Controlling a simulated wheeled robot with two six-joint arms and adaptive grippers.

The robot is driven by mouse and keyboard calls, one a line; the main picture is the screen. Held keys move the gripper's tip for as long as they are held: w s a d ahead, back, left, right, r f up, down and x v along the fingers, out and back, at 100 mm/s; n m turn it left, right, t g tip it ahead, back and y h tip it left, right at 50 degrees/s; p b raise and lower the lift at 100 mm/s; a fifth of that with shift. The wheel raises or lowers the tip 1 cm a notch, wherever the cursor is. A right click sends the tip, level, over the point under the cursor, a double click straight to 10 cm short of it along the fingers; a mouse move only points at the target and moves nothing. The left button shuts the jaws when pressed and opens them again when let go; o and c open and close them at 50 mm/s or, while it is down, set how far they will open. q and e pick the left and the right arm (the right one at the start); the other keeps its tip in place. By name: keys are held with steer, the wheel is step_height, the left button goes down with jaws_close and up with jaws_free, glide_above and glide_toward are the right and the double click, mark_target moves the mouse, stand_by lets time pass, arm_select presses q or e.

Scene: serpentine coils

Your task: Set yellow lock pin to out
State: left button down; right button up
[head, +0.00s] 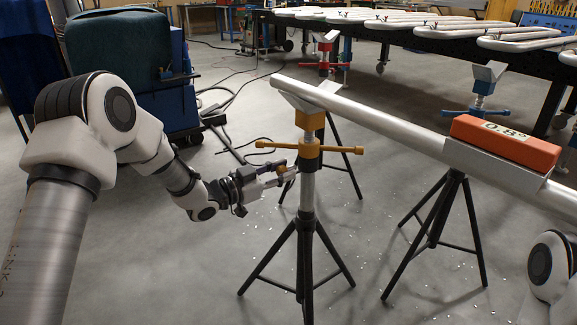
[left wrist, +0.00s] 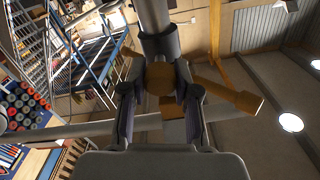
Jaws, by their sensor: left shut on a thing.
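The yellow stand (head: 308,150) is a black tripod with a grey post, a yellow collar and a yellow cross handle (head: 345,149). Its yellow lock pin (head: 281,170) is a small knob on the left side of the post, below the handle. My left gripper (head: 284,175) reaches it from the left and is shut on it. In the left wrist view the pin's round yellow end (left wrist: 160,78) sits between the two fingers (left wrist: 160,92), with the post behind it. The fingers hide part of the pin, so how far it stands out is hard to tell. My right gripper is not in view.
A long grey pipe (head: 375,118) rests on the yellow stand and on a blue-handled stand (head: 475,112). An orange level box (head: 505,143) sits on the pipe. A red stand (head: 325,60) and a table of coils (head: 440,38) are behind. The floor around the tripods is mostly clear.

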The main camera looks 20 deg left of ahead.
arm_select(q)
steer(key=shift+s+a, duration=0.2)
steer(key=shift+s, duration=0.05)
steer(key=shift+f, duration=0.1)
steer(key=c, duration=0.8)
jaws_free()
steer(key=shift+c, duration=0.2)
steer(key=shift+s+a, duration=0.1)
steer(key=v, duration=1.2)
